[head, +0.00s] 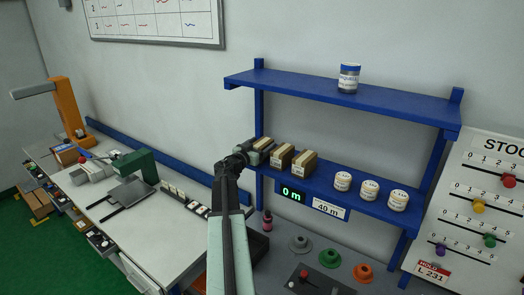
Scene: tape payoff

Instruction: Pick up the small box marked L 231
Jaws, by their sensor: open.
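Several small brown boxes with pale labels stand in a row at the left end of the lower blue shelf: a left box (264,144), a middle box (282,156) and a right box (304,163). Their label writing is too small to read, so I cannot tell which is L 231. My gripper (247,149) is open, at the left box, in front of it and to its left. It hides part of that box, and I cannot tell whether they touch. A "HOLD L 231" tag (432,271) hangs on the stock board.
White jars (370,189) stand right of the boxes on the lower shelf (335,205); another jar (348,78) stands on the upper shelf (300,87). Below are coloured conical pieces (330,257). A green-headed device (134,168) stands on the left bench (165,235).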

